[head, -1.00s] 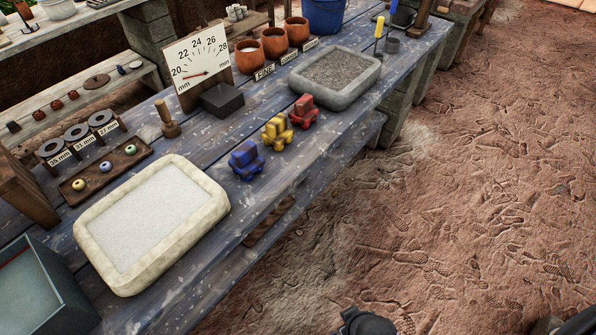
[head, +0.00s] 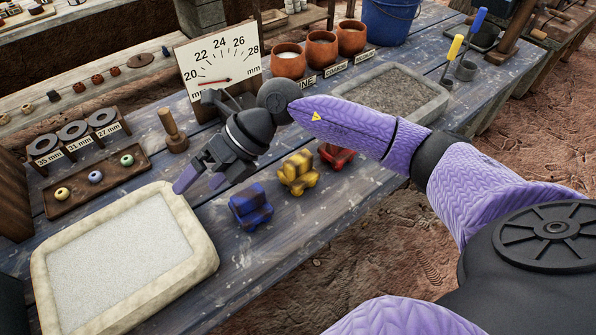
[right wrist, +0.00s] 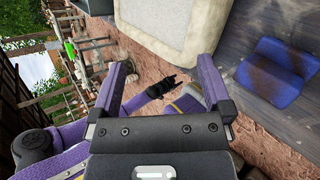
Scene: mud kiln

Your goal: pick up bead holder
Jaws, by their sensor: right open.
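A long wooden tray (head: 70,201) with three beads, yellow, blue and green, lies behind the pale basin in the head view; it looks like the bead holder. My right gripper (head: 200,180) is open and empty above the bench, right of the tray, between the pale basin and the blue block. In the right wrist view, its two purple-tipped fingers (right wrist: 165,82) stand wide apart with nothing between them. The tray does not show there. A small dark gripper (right wrist: 157,88), apparently my left one, shows far below; its jaws are too small to read.
The pale basin (head: 204,245) stands at front left. Blue (head: 250,207), yellow (head: 298,172) and red (head: 336,156) blocks stand under my right arm. A wooden peg (head: 173,132), ring rack (head: 80,150) and dial board (head: 225,55) are near the tray.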

